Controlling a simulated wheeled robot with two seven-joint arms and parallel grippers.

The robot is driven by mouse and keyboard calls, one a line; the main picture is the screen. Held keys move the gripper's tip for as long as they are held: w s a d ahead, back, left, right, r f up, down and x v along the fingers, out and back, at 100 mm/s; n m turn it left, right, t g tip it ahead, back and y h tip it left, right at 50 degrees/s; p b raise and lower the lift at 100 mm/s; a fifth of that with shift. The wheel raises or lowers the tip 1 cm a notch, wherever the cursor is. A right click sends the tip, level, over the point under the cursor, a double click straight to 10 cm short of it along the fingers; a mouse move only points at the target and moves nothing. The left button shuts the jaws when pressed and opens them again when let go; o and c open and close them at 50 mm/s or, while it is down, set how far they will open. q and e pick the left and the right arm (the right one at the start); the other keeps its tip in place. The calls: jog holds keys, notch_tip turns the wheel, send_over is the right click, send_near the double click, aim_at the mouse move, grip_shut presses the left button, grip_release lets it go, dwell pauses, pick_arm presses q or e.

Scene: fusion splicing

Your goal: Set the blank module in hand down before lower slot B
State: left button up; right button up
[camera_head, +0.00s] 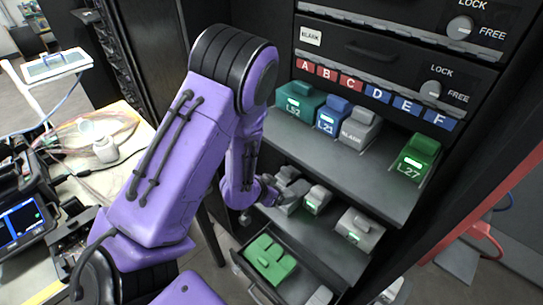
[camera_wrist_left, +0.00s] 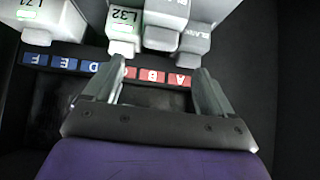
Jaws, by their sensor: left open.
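My left gripper (camera_head: 268,190) is at the lower shelf, its fingers partly hidden behind my purple arm. In the left wrist view it (camera_wrist_left: 160,88) is open, with nothing between its fingers. Beyond the fingertips a grey blank module (camera_wrist_left: 165,35) stands in front of lower label B (camera_wrist_left: 152,75), apart from the fingers. It also shows in the head view (camera_head: 290,203), partly hidden by the gripper. Another module marked BLANK (camera_wrist_left: 196,38) is close beside it, before label A (camera_wrist_left: 180,80). L32 (camera_wrist_left: 124,25) is on its other side. My right gripper is not in view.
The upper shelf (camera_head: 385,182) carries L52 (camera_head: 300,101), L21 (camera_head: 332,115), a BLANK module (camera_head: 360,130) and L27 (camera_head: 418,158) close above my arm. L71 (camera_wrist_left: 48,22) stands farther along the lower shelf. An open drawer below holds a green module (camera_head: 270,260).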

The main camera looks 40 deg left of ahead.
pick_arm(q)
jog(key=v, duration=0.4)
jog(key=s+d+f+n+g+y, duration=0.1)
jog(key=s+f+n+g+y, duration=0.1)
jog(key=s+f, duration=0.6)
jog(key=s+d+f+n+g+y, duration=0.1)
jog(key=s+f+n+g+y, duration=0.1)
jog(key=s+f+n, duration=0.3)
jog(key=s+f+g, duration=0.1)
jog(key=s+f, duration=0.3)
jog(key=s, duration=0.5)
jog(key=shift+n+g, duration=0.4)
